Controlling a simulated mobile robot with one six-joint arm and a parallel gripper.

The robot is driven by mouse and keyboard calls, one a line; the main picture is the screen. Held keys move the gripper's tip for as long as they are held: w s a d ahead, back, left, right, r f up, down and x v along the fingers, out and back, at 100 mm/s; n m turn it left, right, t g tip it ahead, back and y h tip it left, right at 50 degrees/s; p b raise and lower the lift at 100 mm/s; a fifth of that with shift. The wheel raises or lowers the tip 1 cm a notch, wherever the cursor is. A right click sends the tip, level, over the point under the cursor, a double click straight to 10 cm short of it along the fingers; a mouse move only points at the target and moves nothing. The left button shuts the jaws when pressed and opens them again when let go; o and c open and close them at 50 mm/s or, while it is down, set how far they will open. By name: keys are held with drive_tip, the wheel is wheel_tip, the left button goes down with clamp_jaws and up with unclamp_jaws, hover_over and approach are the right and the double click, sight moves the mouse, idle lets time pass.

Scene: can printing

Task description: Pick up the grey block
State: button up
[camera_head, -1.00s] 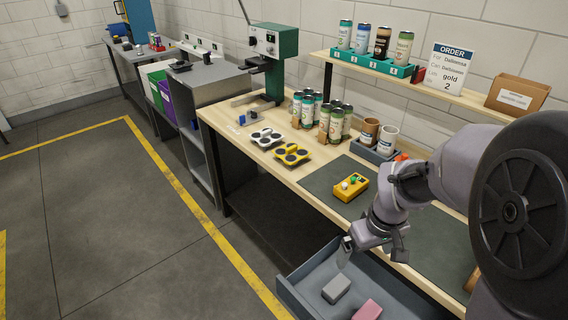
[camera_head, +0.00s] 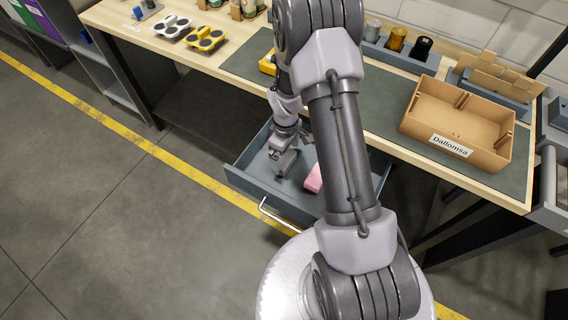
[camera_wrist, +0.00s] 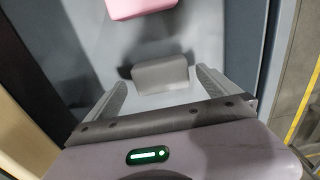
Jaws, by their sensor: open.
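The grey block (camera_head: 287,161) lies in the open grey drawer (camera_head: 238,178) under the workbench. My gripper (camera_head: 277,154) is down in the drawer right at the block and partly hides it. In the wrist view the grey block (camera_wrist: 160,73) shows just ahead of my gripper (camera_wrist: 163,92), centred between the fingertips. The two fingers are spread wide, with a gap on each side of the block. I cannot tell how far the fingertips overlap it in depth.
A pink block (camera_head: 314,179) lies in the same drawer, right of the grey block; it also shows ahead in the wrist view (camera_wrist: 138,7). The drawer walls surround both. A cardboard box (camera_head: 458,123) labelled Dallomsa stands on the bench (camera_head: 153,45).

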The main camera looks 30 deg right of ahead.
sight(284, 158)
wheel_tip(284, 158, down, 4)
drive_tip(key=shift+w+a+r+b, duration=0.1)
drive_tip(key=shift+w+a+b, duration=0.05)
drive_tip(key=shift+b, duration=0.5)
drive_tip(key=shift+r, duration=0.1)
drive_tip(key=shift+r, duration=0.1)
drive_tip(key=c, duration=1.3)
